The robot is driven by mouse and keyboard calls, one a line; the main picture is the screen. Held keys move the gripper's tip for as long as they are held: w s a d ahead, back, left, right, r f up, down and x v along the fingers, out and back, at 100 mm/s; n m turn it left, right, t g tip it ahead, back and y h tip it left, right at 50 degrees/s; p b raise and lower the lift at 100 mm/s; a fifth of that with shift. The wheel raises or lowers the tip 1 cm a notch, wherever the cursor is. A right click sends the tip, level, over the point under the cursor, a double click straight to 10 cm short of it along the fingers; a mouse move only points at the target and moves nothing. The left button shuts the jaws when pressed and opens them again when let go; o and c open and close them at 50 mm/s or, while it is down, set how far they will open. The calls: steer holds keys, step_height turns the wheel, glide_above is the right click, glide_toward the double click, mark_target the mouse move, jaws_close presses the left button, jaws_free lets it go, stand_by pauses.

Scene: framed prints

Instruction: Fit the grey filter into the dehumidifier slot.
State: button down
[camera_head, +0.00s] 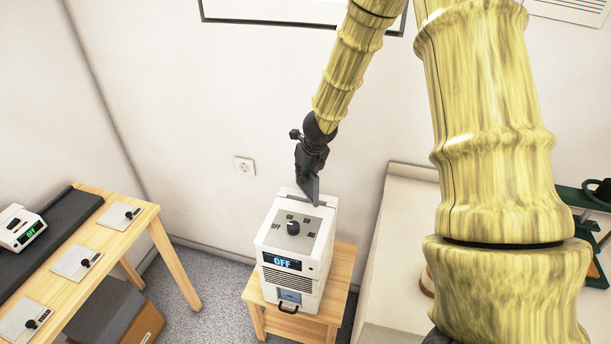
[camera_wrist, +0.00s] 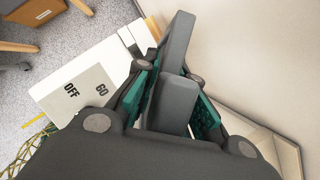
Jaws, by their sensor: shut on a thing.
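The dehumidifier (camera_head: 295,245) is a white box on a small wooden stool, with a black knob on its grey top panel and a display reading OFF. My gripper (camera_head: 309,168) is above the rear of its top. It is shut on the grey filter (camera_head: 307,187), a thin flat plate pointing down. In the wrist view the filter (camera_wrist: 176,60) lies between the green finger pads of my gripper (camera_wrist: 172,82). The filter's lower edge appears close to the dehumidifier's rear top edge; I cannot tell whether they touch. The slot is not clearly visible. The dehumidifier's top (camera_wrist: 85,80) also shows in the wrist view.
The wooden stool (camera_head: 342,285) stands near the wall with a socket (camera_head: 245,166). A wooden table (camera_head: 140,222) with control panels is at left, with a grey box (camera_head: 105,310) below. A pale counter (camera_head: 395,260) is close on the right.

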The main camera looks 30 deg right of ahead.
steer(key=shift+f+b, duration=0.55)
steer(key=c, duration=1.5)
jaws_free()
steer(key=shift+r, duration=0.15)
steer(key=shift+r+p, duration=0.25)
steer(key=shift+p, duration=0.15)
steer(key=p+v, duration=0.5)
steer(key=v, duration=0.5)
steer(key=shift+w, duration=0.15)
steer(key=shift+p+v, duration=0.4)
steer(key=shift+v, duration=0.9)
